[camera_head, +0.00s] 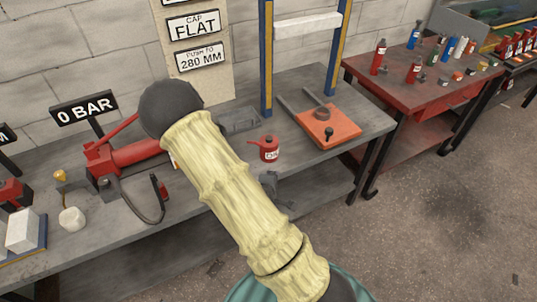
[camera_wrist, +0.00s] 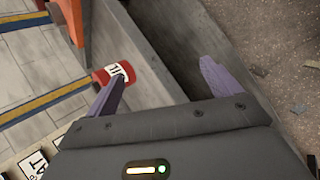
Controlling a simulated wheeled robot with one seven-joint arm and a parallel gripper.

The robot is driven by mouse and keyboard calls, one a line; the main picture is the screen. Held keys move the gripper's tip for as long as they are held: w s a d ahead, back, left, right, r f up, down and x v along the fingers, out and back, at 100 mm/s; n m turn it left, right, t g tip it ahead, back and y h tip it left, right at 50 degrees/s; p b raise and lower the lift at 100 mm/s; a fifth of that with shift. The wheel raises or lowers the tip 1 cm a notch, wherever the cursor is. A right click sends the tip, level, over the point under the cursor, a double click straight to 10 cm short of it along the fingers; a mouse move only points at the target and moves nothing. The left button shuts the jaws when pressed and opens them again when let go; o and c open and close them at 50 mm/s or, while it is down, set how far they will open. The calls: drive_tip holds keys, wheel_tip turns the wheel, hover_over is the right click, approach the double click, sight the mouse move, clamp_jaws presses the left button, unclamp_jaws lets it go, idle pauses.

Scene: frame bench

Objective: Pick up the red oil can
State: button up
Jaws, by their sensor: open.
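The red oil can (camera_head: 268,150), with a white label, stands upright on the grey bench near its front edge. It also shows in the wrist view (camera_wrist: 122,73), behind the tip of the left finger and partly hidden by it. My gripper (camera_wrist: 162,74) is open and empty, with its two purple fingers wide apart. The can is at the left finger's side, not centred between the fingers; I cannot tell whether they touch. In the head view my arm hides much of the gripper, and a dark part of it shows by the bench's front edge, below the can.
A red hydraulic pump (camera_head: 130,155) with a hose is at left. A red table (camera_head: 420,88) with bottles stands at right.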

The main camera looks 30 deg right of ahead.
wheel_tip(320, 180, down, 3)
drive_tip(key=d+n+t+h+b, duration=0.2)
drive_tip(key=d+n, duration=0.1)
drive_tip(key=n, duration=0.1)
drive_tip(key=n+t+b, duration=0.4)
drive_tip(key=n+t, duration=0.5)
drive_tip(key=n, duration=0.8)
approach(269, 152)
drive_tip(key=s, duration=0.2)
drive_tip(key=shift+s+a+r+y, duration=0.1)
drive_tip(key=shift+a+r+y, duration=0.1)
drive_tip(key=shift+r+y, duration=0.15)
drive_tip(key=shift+f+m+b, duration=0.15)
drive_tip(key=shift+m+b, duration=0.15)
drive_tip(key=shift+b, duration=0.05)
drive_tip(key=b+x, duration=0.2)
drive_tip(key=x, duration=0.4)
drive_tip(key=b+x, duration=0.3)
drive_tip(key=x, duration=0.3)
drive_tip(key=shift+f, duration=0.1)
